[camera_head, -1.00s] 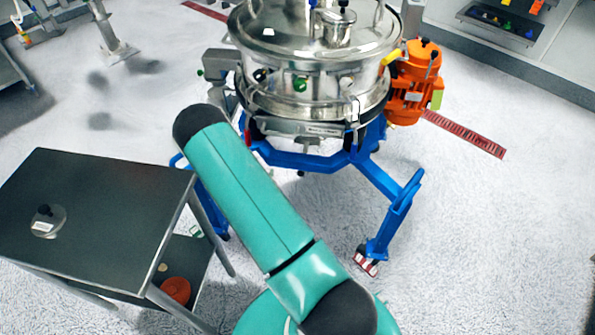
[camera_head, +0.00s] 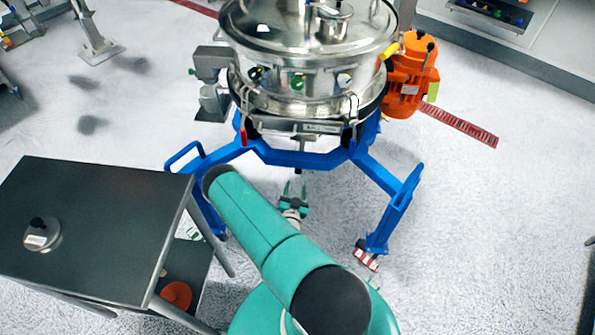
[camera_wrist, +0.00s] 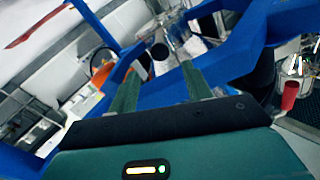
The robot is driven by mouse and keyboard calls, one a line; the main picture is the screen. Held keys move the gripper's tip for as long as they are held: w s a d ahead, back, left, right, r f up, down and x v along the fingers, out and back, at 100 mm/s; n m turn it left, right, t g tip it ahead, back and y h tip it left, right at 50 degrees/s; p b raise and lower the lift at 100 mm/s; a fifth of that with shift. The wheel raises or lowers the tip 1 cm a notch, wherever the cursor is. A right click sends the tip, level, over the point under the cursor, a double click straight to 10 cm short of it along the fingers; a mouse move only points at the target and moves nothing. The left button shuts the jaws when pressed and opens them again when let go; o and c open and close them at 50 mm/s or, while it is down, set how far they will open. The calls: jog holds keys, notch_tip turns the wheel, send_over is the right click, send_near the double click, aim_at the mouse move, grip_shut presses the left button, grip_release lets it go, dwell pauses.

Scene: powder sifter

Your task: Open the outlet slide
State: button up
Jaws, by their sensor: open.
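The steel powder sifter (camera_head: 300,85) stands on a blue frame (camera_head: 300,158) in the head view. A grey box-like spout (camera_head: 213,98) juts from its left side. I cannot tell which part is the outlet slide. A red handle (camera_head: 243,135) shows at the lower left rim; a red grip (camera_wrist: 290,95) shows at the right of the wrist view. My gripper (camera_head: 294,188) is open and empty, below and in front of the frame. In the wrist view, its fingers (camera_wrist: 160,82) point toward blue frame bars (camera_wrist: 225,60), with a dark round-ended part (camera_wrist: 159,52) beyond them.
A dark cart (camera_head: 95,225) with a lidded steel piece (camera_head: 42,234) on top stands at the left, close to my arm. An orange motor (camera_head: 410,80) is on the sifter's right.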

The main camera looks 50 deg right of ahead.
aim_at(298, 172)
jog(key=x, duration=0.9)
grip_shut()
